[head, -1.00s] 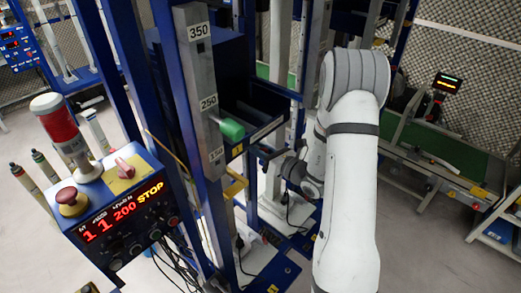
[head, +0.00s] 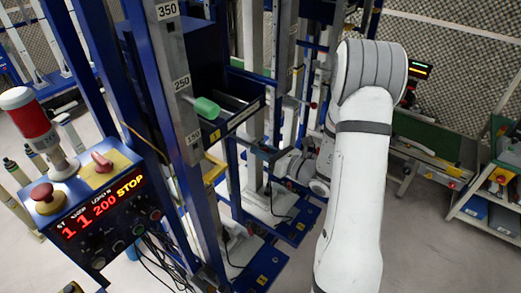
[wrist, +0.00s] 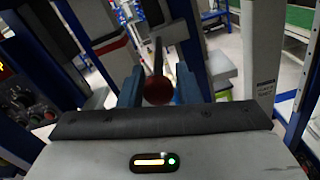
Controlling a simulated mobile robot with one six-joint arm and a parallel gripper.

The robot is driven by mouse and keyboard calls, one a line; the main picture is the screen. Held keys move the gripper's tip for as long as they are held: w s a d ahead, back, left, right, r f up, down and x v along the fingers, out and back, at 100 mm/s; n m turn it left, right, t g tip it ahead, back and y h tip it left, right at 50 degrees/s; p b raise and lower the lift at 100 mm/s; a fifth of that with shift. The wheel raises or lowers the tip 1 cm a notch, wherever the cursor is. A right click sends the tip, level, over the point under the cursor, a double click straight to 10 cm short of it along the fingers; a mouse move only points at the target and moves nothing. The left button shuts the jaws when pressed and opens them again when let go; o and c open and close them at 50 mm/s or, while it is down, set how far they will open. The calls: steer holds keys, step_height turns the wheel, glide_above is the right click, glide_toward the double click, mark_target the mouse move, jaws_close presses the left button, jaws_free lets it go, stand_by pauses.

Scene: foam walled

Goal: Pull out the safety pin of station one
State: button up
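In the head view my wrist is partly hidden behind my white arm, right of and below the green handle. The control box (head: 100,205) reads "11 200 STOP".
A red signal lamp (head: 28,115), a red knob (head: 45,195) and a red switch (head: 101,162) top the control box. Blue frame posts stand close on the left. A green conveyor (head: 425,137) and a shelf cart (head: 490,185) stand at the right.

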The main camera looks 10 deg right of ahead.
steer(key=shift+o, duration=0.8)
steer(key=shift+s, duration=0.1)
steer(key=shift+o, duration=0.8)
steer(key=shift+a, duration=0.1)
steer(key=b+v, duration=0.2)
steer(key=v, duration=0.5)
steer(key=shift+s+d, duration=0.2)
steer(key=shift+d, duration=0.15)
